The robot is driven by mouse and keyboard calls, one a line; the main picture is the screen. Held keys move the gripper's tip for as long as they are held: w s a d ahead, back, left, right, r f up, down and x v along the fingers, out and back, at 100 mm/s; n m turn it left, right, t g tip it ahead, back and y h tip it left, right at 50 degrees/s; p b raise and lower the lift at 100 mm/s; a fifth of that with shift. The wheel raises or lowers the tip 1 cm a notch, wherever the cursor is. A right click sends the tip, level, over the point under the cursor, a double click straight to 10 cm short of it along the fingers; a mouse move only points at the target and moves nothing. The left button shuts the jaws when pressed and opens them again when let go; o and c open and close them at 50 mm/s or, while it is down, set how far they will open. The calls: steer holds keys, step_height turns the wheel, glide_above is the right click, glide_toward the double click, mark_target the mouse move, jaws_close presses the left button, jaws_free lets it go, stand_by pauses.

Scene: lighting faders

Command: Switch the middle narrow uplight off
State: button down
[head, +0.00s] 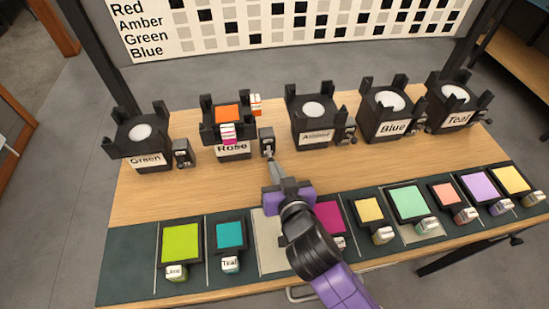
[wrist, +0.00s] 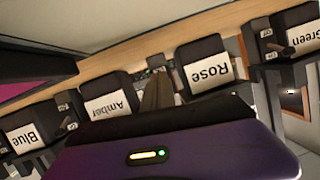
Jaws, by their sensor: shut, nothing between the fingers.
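Five black uplights stand in a row in the head view: Green (head: 149,152), Rose (head: 232,146), Amber (head: 315,135), Blue (head: 391,128) and Teal (head: 459,119). All but Rose show a pale round lens; Rose is covered by an orange gel (head: 228,112). Small switch boxes sit right of the lamps. My gripper (head: 269,157) is shut and empty, with its tips at the switch box (head: 267,141) between Rose and Amber. In the wrist view the fingers (wrist: 157,92) point at that box (wrist: 155,62); contact and the lever position are unclear.
Coloured gels, including lime (head: 181,243) and teal (head: 230,234), lie on a dark mat (head: 137,235) along the front edge. My arm passes above it. A chart board (head: 190,48) stands behind the table. Bare wood lies between lamps and mat.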

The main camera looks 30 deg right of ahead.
steer(key=shift+f, duration=0.3)
steer(key=shift+r, duration=0.1)
steer(key=shift+r+p, duration=0.55)
steer(key=shift+r, duration=0.25)
